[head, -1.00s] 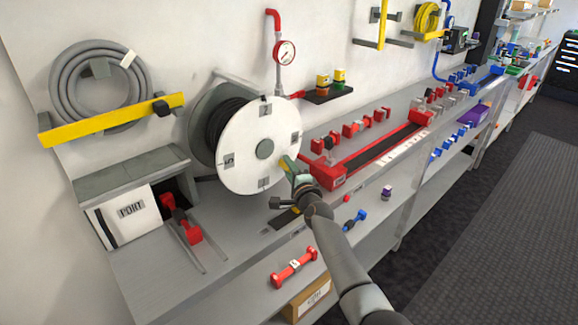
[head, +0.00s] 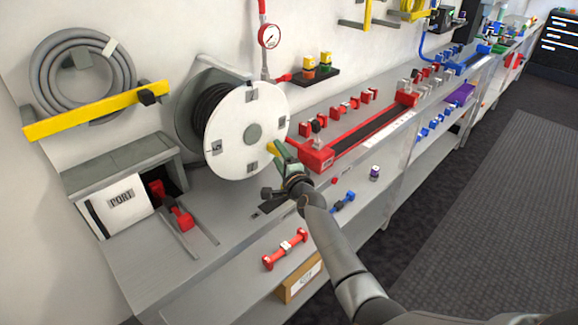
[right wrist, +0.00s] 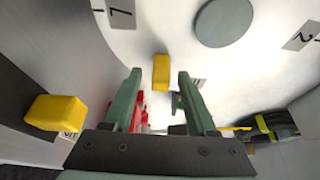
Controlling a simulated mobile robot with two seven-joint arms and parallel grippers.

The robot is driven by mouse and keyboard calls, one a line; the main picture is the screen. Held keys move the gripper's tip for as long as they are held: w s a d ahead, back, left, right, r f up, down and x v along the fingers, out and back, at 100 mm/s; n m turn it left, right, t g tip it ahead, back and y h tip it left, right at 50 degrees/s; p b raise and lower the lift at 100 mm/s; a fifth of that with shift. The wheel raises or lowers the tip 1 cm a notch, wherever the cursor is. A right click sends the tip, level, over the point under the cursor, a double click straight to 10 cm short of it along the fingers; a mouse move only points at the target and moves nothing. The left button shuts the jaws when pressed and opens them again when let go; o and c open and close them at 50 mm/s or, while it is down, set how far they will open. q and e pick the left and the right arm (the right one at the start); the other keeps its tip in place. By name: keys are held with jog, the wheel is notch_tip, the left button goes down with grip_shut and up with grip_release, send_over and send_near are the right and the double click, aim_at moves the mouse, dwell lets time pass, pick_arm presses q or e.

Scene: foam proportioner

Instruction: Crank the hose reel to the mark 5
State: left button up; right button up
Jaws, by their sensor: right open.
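The hose reel (head: 232,150) has a white disc face with small grey mark plates near its rim and a grey hub (head: 252,133). Dark hose is wound behind the disc. A yellow crank handle (head: 272,147) sticks out at the disc's lower right. My right gripper (head: 281,156) is close to this handle. In the right wrist view its green fingers (right wrist: 159,78) are apart, with the yellow handle (right wrist: 161,65) between or just beyond their tips. I cannot tell whether they touch it. A mark plate there (right wrist: 121,13) seems to read 7. My left gripper is not in view.
A red trough (head: 318,157) stands on the bench right of the reel. A white PORT box (head: 120,205) and red fitting (head: 181,217) are to its left. A yellow bracket (head: 95,112) with coiled grey hose is on the wall. A yellow block (right wrist: 57,113) shows in the wrist view.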

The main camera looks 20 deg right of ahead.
jog(key=s+p, duration=0.1)
jog(key=s, duration=0.2)
jog(key=s+p, duration=0.1)
jog(key=s, duration=0.1)
jog(key=shift+a+r+p, duration=0.1)
jog(key=shift+r+p, duration=0.15)
jog(key=shift+p, duration=0.05)
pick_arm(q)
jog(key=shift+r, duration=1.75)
pick_arm(e)
jog(key=shift+s+a, duration=0.1)
jog(key=shift+s, duration=2.7)
